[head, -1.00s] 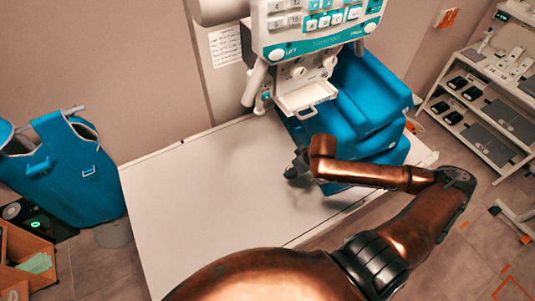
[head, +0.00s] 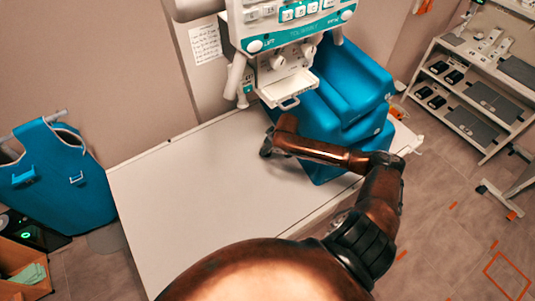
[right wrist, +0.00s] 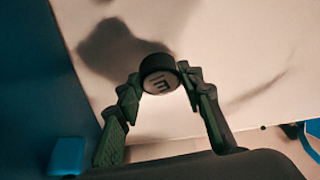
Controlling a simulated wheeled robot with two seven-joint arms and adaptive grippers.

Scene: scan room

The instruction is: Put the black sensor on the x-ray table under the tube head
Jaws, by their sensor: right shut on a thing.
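The black sensor (right wrist: 160,76) is a short round puck with a pale mark on its face. My right gripper (right wrist: 160,80) is shut on it between its two fingertips. In the head view the right gripper (head: 267,146) is over the white x-ray table (head: 180,210), in front of and below the tube head (head: 290,60). The sensor cannot be told apart from the dark fingers there. In the right wrist view the table (right wrist: 240,45) lies behind the sensor, with a dark shadow on it. My left gripper is not in view.
A blue apron (head: 55,180) hangs at the left. A shelf rack (head: 470,85) with dark panels stands at the right. The table's left part is clear.

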